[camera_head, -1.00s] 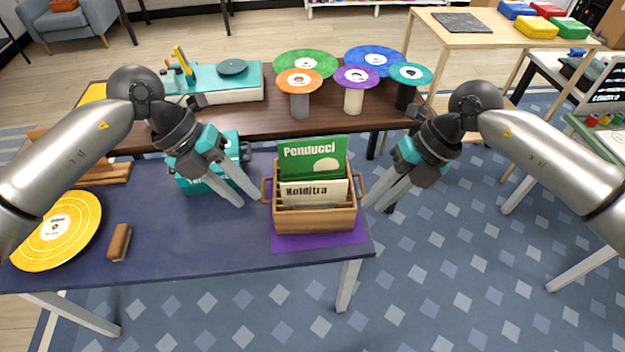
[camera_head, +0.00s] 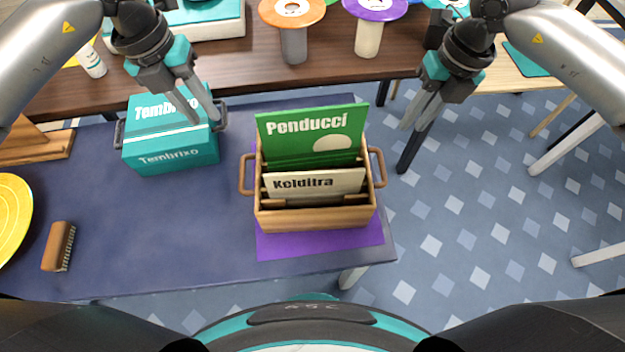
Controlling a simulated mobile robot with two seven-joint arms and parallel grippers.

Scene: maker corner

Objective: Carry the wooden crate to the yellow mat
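The wooden crate (camera_head: 315,215) stands upright on a purple mat (camera_head: 320,245) on the navy table. It holds a green sleeve marked Penducci and a cream one marked Kolditra. Its loop handles stick out at left and right. My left gripper (camera_head: 206,121) is open and empty, left of the crate, in front of the teal box in this view. My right gripper (camera_head: 414,129) is open and empty, up and right of the right handle. A yellow patch (camera_head: 70,62), perhaps the yellow mat, shows at the brown table's far left, mostly hidden by my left arm.
A teal Tembrixo box (camera_head: 170,155) stands left of the crate. A brush (camera_head: 58,247) and a yellow disc (camera_head: 10,215) lie further left. Pedestals with coloured discs, a bottle (camera_head: 92,62) and a turntable (camera_head: 200,20) stand on the brown table (camera_head: 345,62). The navy table between brush and crate is clear.

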